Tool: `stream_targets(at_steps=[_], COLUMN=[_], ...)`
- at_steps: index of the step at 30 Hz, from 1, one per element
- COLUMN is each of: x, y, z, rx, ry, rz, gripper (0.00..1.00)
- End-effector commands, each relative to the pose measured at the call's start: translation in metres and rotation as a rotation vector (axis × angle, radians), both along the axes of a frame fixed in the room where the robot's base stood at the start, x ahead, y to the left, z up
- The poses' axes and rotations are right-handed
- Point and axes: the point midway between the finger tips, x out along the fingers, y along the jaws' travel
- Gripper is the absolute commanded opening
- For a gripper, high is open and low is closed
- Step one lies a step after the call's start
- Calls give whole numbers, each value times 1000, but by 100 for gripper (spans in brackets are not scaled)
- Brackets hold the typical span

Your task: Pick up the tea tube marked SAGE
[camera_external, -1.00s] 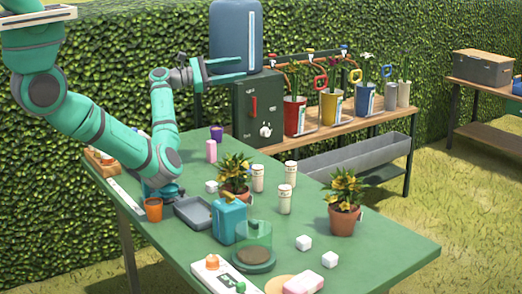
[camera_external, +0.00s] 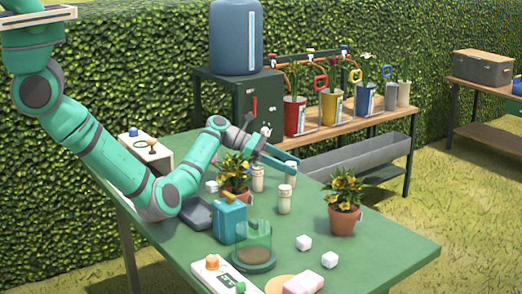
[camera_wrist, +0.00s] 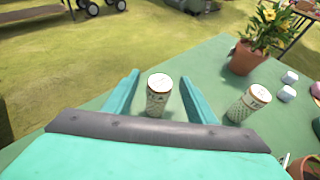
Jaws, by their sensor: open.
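Several small pale tea tubes with caps stand upright on the green table. In the wrist view one tube (camera_wrist: 158,99) stands between the two fingers of my gripper (camera_wrist: 159,80), with a gap on each side. Another tube (camera_wrist: 248,103) stands to the right, outside the fingers. Their labels are too small to read for sure, so I cannot tell which is SAGE. In the external view one tube (camera_external: 258,180) is beside a potted plant and another (camera_external: 285,201) stands nearer. A third is partly hidden by my open gripper (camera_external: 311,166).
Two potted flowers (camera_external: 236,178) (camera_external: 343,219) stand close to the tubes. A blue box (camera_external: 230,222), a clear-walled container (camera_external: 254,244) and white cubes (camera_external: 304,243) are nearer on the table. A bench with colored pots (camera_external: 332,107) is behind.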

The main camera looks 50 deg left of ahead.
Motion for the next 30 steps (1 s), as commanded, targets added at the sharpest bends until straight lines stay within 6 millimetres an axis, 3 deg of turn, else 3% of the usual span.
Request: stream_targets(at_steps=[11,17,30], x=[5,5,5], y=[-5,-5,-5], z=[-3,-3,3], rx=[0,1,1], ry=[0,-1,-2], rz=[1,1,0], gripper=[51,6,6])
